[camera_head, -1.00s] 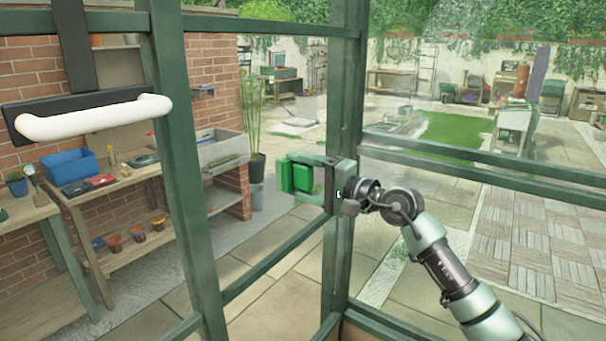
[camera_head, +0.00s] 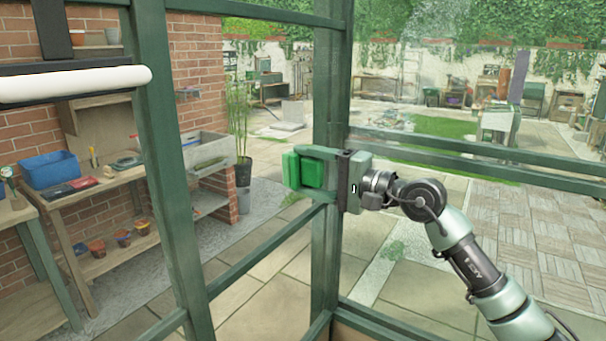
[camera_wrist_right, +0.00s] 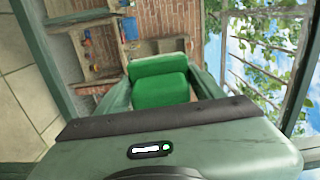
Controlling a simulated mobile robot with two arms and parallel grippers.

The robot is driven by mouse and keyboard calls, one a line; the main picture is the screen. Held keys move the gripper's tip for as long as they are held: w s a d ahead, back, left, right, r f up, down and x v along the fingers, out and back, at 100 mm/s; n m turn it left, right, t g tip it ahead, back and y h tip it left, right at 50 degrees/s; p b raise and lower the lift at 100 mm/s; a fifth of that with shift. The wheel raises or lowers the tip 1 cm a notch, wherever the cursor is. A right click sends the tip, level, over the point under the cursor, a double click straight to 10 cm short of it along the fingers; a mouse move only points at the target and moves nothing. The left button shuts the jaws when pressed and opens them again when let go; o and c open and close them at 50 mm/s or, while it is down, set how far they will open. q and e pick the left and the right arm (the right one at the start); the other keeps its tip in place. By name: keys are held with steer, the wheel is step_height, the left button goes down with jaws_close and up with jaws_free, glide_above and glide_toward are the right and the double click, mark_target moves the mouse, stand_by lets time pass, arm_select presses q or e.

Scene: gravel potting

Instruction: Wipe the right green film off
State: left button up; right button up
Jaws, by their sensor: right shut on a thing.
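My right gripper (camera_head: 316,172) is shut on a green sponge-like block (camera_head: 302,170), held in front of a green frame post. The wrist view shows the block (camera_wrist_right: 160,88) between the two fingers (camera_wrist_right: 160,80). A faint pale haze (camera_head: 425,40) lies on the upper right pane, right of the post; I cannot tell whether it is the green film. A gap shows between the block and that haze. I cannot tell whether the block touches any glass. My left gripper is not in view.
Green frame posts (camera_head: 165,170) and rails (camera_head: 480,160) stand close around my right arm. A white bar (camera_head: 75,85) on a dark bracket is at the upper left. Beyond are a wooden bench (camera_head: 100,190) with a blue tub (camera_head: 48,170), and open paving.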

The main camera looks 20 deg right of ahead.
mark_target(322, 174)
steer(key=shift+b+v, duration=0.85)
steer(key=shift+v, duration=0.05)
steer(key=shift+s+d+f, duration=0.1)
steer(key=shift+s+d, duration=0.2)
steer(key=shift+s+d+b, duration=0.15)
steer(key=shift+s+b, duration=0.05)
steer(key=shift+b, duration=0.1)
